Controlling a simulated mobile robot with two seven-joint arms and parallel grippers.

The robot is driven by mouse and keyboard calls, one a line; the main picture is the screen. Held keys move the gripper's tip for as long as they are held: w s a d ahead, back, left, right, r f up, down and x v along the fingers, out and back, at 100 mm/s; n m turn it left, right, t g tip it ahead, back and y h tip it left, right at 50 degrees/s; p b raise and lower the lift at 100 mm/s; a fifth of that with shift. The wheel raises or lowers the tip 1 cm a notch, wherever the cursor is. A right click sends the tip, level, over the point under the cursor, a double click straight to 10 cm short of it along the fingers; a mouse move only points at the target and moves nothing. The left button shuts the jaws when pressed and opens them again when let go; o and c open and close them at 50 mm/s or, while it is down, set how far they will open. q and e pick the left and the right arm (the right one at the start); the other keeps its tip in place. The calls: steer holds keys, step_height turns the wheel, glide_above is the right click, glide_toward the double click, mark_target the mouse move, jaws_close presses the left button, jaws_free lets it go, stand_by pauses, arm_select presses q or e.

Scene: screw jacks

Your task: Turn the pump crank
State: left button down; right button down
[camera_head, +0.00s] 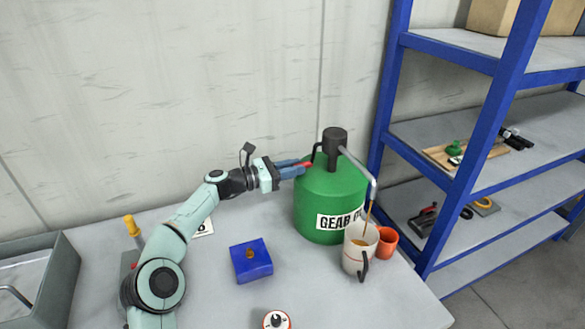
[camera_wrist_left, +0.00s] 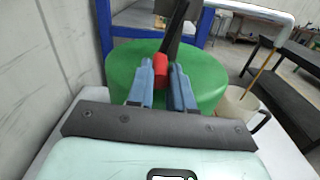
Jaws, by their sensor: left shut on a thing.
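The green gear-oil drum (camera_head: 334,190) stands upright on the table, with a black pump head (camera_head: 335,134) and a grey spout (camera_head: 358,168) on top. The black pump crank has a red grip (camera_head: 307,165) at the drum's left side. My left gripper (camera_head: 300,168) is shut on this red grip, which shows between the blue fingers in the left wrist view (camera_wrist_left: 160,72). A thin brown stream (camera_head: 367,213) runs from the spout into a white mug (camera_head: 353,258), where brown liquid shows. My right gripper is out of view.
An orange cup (camera_head: 386,242) stands close behind the mug. Blue shelving (camera_head: 460,180) stands at the right, and a grey bin (camera_head: 62,270) is at the left.

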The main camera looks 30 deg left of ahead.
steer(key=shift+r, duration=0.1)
